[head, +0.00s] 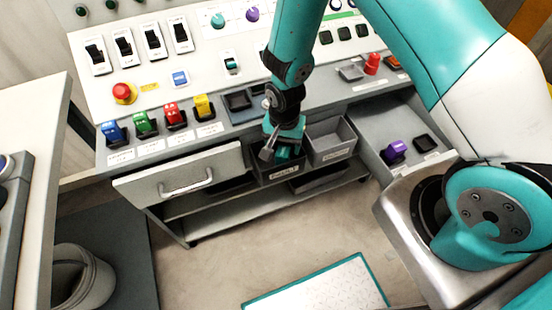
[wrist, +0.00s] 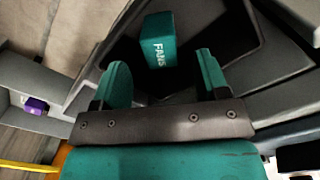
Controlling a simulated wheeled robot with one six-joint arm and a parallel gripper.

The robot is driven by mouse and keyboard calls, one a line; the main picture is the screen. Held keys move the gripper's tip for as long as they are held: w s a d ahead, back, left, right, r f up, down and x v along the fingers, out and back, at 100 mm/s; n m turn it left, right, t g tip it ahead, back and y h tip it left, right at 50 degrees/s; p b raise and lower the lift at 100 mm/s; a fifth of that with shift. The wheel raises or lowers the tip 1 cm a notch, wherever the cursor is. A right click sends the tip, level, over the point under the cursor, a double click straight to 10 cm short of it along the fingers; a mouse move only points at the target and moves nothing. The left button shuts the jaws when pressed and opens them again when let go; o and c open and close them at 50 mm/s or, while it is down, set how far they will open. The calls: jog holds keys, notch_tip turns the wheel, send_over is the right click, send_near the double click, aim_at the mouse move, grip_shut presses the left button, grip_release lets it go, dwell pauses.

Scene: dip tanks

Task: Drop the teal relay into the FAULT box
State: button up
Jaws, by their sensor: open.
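The teal relay (wrist: 160,40), marked with white letters starting "FAN", shows in the wrist view just beyond my fingertips, inside a dark-walled box. My gripper (wrist: 163,68) is open, with one teal finger on each side of the view and a gap around the relay. In the head view, my gripper (head: 281,150) points down at the FAULT box (head: 284,172), whose front label is partly readable. The box's inside is mostly hidden there by my gripper. I cannot tell from the head view whether the relay lies flat on its floor.
A grey bin (head: 331,143) stands right of the FAULT box. A drawer (head: 185,183) is at the left. Blue, green, red and yellow relays (head: 203,106) line the panel's lower edge.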

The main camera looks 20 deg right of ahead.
notch_tip(320, 180, up, 18)
jog(key=shift+f, duration=0.25)
dwell(0.5)
jog(key=s+a+r+n+y+p, duration=0.1)
jog(key=s+a+r+n+y, duration=0.1)
jog(key=s+r+n, duration=0.5)
jog(key=s+a+r+n+y+p, duration=0.1)
jog(key=s+a+r+n+y, duration=0.1)
jog(key=s+r+n, duration=0.5)
jog(key=s+r, duration=0.4)
jog(key=shift+s+a+r, duration=0.15)
jog(key=shift+s+a, duration=0.05)
jog(key=shift+a, duration=0.05)
dwell(0.7)
